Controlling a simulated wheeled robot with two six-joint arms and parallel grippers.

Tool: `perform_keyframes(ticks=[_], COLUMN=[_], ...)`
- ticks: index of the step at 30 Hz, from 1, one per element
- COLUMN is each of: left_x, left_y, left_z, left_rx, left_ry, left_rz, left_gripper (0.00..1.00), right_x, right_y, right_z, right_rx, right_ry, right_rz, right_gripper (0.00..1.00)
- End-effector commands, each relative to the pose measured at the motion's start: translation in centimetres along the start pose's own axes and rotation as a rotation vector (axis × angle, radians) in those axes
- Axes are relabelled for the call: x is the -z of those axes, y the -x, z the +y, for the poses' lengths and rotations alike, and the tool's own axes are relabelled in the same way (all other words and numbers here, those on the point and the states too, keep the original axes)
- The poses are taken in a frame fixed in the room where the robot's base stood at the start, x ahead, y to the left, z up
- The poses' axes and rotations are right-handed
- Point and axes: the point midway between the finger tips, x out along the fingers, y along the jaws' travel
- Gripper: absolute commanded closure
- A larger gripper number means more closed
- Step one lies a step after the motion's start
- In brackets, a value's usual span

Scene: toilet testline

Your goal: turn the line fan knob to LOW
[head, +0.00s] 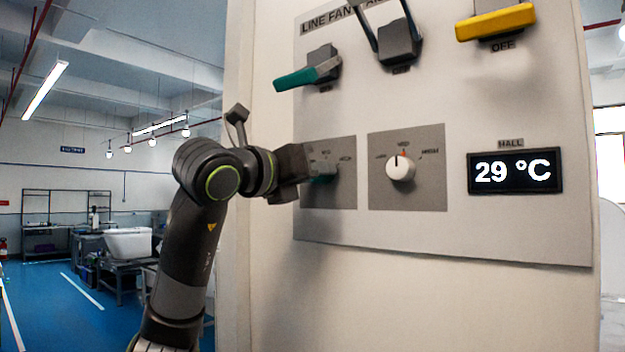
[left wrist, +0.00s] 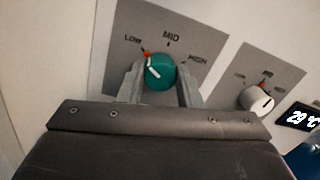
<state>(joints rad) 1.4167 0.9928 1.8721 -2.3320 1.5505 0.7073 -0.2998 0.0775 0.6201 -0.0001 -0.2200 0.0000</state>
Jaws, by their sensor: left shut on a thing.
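The line fan knob (left wrist: 160,72) is round and teal with a white pointer line. It sits on a grey plate (left wrist: 125,75) marked LOW, MID and HIGH. The pointer slants up and left, toward the LOW side, and an orange mark sits on the plate just above the knob on that side. My left gripper (left wrist: 160,85) is shut on the knob, one finger on each side. In the head view my left gripper (head: 312,164) covers most of the knob and part of its plate (head: 335,195). My right gripper is not in view.
Right of it on the panel is a white knob (head: 400,168) on its own grey plate, then a display (head: 514,171) reading 29 °C. Above are a teal lever (head: 308,75), a dark lever (head: 398,42) and a yellow lever (head: 495,22). Open floor lies at left.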

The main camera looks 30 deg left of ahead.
Motion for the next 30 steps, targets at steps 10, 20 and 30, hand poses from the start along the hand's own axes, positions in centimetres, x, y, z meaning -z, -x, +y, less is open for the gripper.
perform_keyframes(ticks=[10,20,30], left_x=[-0.08,-0.09,-0.03], left_y=[0.00,0.01,0.08], left_z=[-0.01,0.00,0.02], left_rx=[-0.001,-0.001,-0.001], left_ry=[0.030,0.028,0.027], left_rz=[-0.002,-0.003,-0.002], left_gripper=[0.92,0.55,0.47], right_x=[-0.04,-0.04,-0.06], right_y=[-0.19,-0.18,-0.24], right_z=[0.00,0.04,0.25], right_rx=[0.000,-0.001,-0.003], right_ry=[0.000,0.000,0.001], right_rz=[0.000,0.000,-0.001], right_gripper=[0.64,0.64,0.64])
